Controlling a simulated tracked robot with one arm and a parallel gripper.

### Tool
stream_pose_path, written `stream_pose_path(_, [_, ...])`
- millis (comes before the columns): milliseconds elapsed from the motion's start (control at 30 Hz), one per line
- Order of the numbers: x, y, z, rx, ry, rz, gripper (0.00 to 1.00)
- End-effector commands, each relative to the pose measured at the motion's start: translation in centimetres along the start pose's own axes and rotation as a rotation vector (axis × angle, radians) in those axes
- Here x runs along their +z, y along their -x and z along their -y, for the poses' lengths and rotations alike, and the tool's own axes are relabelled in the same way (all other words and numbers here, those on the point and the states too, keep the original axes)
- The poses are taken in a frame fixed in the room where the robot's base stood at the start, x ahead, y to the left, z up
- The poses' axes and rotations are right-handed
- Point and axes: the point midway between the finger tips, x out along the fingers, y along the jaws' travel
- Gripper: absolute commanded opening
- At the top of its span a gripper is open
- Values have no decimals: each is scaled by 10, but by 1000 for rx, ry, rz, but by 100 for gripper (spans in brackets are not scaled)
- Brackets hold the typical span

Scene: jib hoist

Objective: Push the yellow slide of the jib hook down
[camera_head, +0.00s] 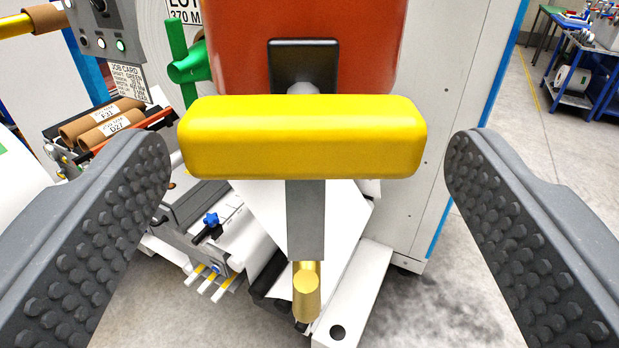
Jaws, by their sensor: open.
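The yellow slide (303,137) is a thick, rounded horizontal bar in the middle of the head view. It sits in front of an orange-red housing (232,50) with a dark recessed slot (304,62). A grey flat shank (306,225) runs down below the slide to a brass-coloured end (306,290). My gripper (308,160) is open, with one studded grey finger on each side of the slide.
A green handle (188,62) stands left of the housing. A control box (103,45) and cardboard rolls (105,122) are at the left. A pale cabinet (455,90) stands behind at right. Open floor (450,290) shows at lower right; blue trolleys (572,85) are far off.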

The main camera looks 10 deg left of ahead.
Motion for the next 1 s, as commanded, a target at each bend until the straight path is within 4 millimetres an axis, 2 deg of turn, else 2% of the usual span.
stream_pose_path(600, [2,102,-1,1,0,-1,76])
stream_pose_path(800, [3,117,-1,0,-1,2,76])
stream_pose_path(1000, [3,119,0,-2,-2,2,76])
